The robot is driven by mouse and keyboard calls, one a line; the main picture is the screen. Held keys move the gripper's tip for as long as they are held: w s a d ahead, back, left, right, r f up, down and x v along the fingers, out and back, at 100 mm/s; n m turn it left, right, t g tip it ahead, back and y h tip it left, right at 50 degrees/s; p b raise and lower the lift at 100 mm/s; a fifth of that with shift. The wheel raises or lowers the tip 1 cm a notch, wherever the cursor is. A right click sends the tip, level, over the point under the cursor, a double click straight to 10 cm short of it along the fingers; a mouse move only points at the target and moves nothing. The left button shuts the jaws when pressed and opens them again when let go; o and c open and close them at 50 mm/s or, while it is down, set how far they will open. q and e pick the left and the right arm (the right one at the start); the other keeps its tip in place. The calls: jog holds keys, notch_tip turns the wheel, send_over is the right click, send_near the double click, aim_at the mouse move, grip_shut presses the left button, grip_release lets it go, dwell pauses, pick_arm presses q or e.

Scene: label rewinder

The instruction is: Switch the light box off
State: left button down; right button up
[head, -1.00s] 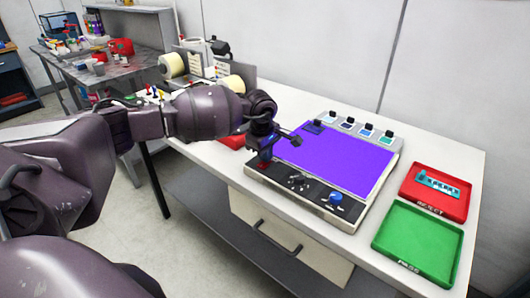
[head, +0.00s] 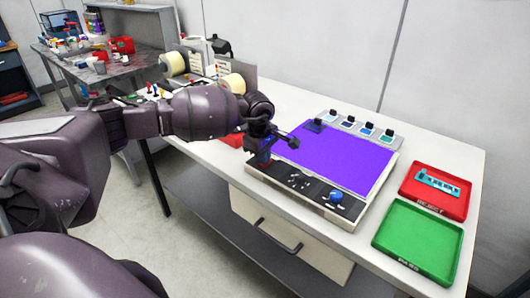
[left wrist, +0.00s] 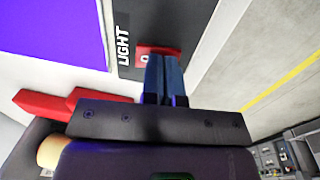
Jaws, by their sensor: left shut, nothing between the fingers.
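The light box (head: 340,158) lies on the white table, its panel showing bright violet. Its black control strip (head: 322,192) runs along the front edge, with a blue knob (head: 336,196). In the left wrist view a red rocker switch (left wrist: 146,50) marked with a white O sits beside the LIGHT label (left wrist: 124,47). My left gripper (head: 264,159) is over the strip's left end, pointing down. Its blue fingers (left wrist: 165,78) are shut and empty, and their tips overlap the switch's lower part in the picture. I cannot tell whether they touch it. My right gripper is not in view.
A red tray (head: 436,205) holding a teal piece and an empty green tray (head: 418,242) lie right of the light box. Several small coloured pads line its back edge. A rewinder with cream rolls (head: 232,83) stands at the table's far left. A wall is behind.

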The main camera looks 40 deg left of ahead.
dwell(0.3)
pick_arm(q)
jog(key=shift+r, duration=0.15)
jog(key=r+p, duration=0.1)
jog(key=r, duration=0.3)
jog(key=shift+s+p, duration=0.2)
jog(key=shift+p, duration=0.2)
notch_tip(320, 180, up, 10)
jog(key=s, duration=0.1)
jog(key=shift+s+f+b, duration=0.15)
jog(key=shift+f+b, duration=0.05)
jog(key=shift+b, duration=0.1)
